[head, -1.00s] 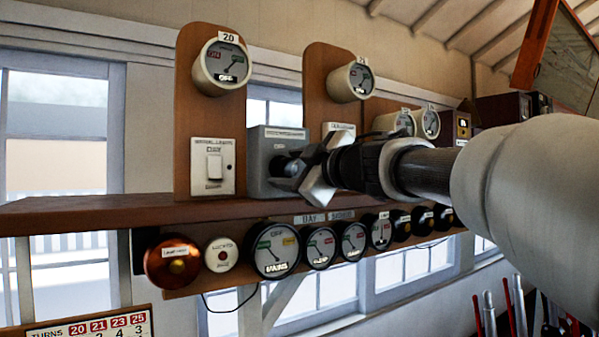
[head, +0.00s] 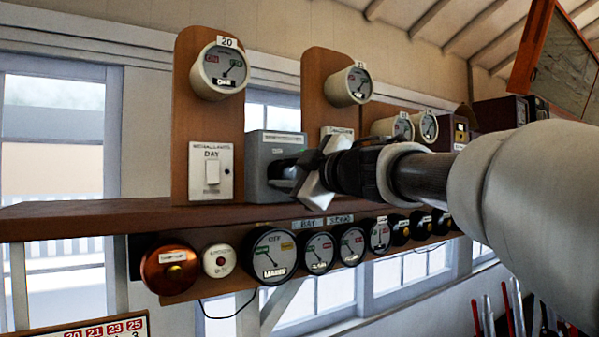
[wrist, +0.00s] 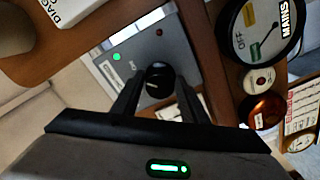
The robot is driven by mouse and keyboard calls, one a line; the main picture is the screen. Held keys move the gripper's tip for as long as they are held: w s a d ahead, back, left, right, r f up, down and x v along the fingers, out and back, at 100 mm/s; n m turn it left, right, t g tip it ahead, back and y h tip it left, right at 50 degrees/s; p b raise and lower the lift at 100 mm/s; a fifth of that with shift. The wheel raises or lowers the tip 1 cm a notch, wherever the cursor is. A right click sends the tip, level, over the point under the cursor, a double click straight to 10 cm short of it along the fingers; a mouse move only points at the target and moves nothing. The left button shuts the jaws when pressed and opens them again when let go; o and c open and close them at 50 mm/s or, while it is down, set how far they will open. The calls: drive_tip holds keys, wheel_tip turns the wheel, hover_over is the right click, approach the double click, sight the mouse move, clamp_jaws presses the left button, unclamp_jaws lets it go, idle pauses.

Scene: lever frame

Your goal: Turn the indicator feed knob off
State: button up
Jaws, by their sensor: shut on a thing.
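The grey indicator feed box (head: 257,150) stands on the wooden shelf, with a white label on its top edge. Its round black knob (wrist: 158,78) shows in the wrist view, between the finger ends. My gripper (wrist: 158,92) is shut on the knob, one finger on each side. In the head view my gripper (head: 302,174) reaches the box's front from the right and hides the knob. A lit green lamp (wrist: 116,56) and a dark red lamp (wrist: 158,32) sit on the box face. The knob's pointer direction cannot be made out.
A white day switch (head: 211,172) is left of the box. Round dials, including the MAINS dial (head: 272,256), and a copper bell (head: 170,267) hang below the shelf (head: 110,217). Dials on wooden boards rise behind. My arm crosses from the right, in front of the shelf.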

drive_tip(key=n+p, duration=0.1)
drive_tip(key=n, duration=0.3)
drive_tip(key=shift+n, duration=2.6)
drive_tip(key=shift+r, duration=0.1)
drive_tip(key=o, duration=0.9)
drive_tip(key=shift+c, duration=0.2)
